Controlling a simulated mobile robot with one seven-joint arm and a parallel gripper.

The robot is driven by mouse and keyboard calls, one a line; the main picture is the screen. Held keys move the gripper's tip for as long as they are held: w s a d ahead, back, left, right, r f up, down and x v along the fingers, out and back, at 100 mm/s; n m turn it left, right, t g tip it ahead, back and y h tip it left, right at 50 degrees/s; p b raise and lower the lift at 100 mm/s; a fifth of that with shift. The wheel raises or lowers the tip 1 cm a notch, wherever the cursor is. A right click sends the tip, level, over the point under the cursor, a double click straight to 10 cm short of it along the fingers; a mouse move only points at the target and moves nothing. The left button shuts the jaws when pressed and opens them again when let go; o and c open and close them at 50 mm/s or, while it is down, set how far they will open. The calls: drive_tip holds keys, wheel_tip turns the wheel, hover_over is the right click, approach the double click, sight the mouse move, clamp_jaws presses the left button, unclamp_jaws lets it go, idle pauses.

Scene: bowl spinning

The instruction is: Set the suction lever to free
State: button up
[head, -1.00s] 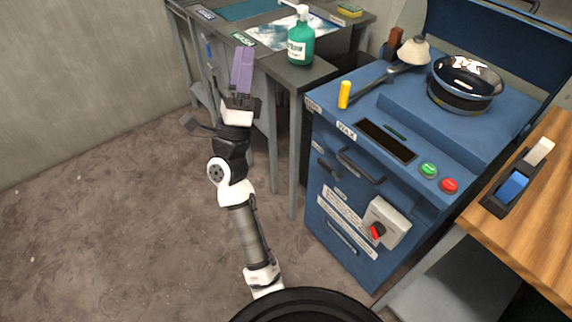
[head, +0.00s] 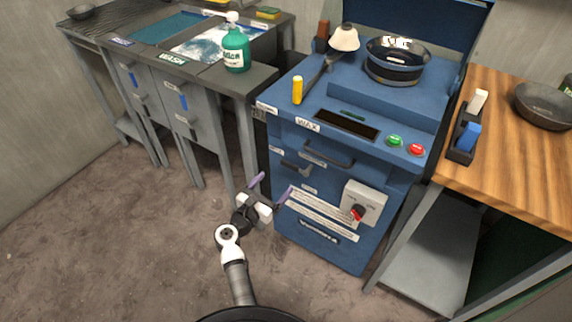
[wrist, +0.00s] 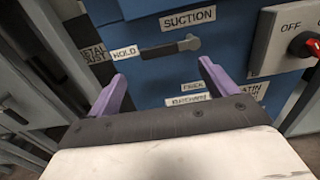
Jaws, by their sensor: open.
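The suction lever (wrist: 172,48) is a dark grey bar on the blue machine front, below the SUCTION label (wrist: 188,18) in the wrist view. It lies nearly level, with its left end beside the HOLD label (wrist: 125,53). It also shows in the head view (head: 297,167). My gripper (wrist: 160,75), with two purple fingers, is open and empty. In the wrist view the lever appears beyond and between the fingertips, apparently apart from them. In the head view my gripper (head: 271,187) is low in front of the machine's left side. I cannot read a FREE label clearly.
A grey switch box (head: 365,203) with a red knob sticks out right of the lever. A drawer handle (head: 328,155) is above it. A grey bench (head: 255,82) stands to the left and a wooden table (head: 500,150) to the right. The floor in front is clear.

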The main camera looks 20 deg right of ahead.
sight(289, 166)
drive_tip(key=p+x, duration=0.1)
drive_tip(key=x, duration=0.9)
drive_tip(key=shift+w, duration=0.15)
drive_tip(key=c, duration=1.4)
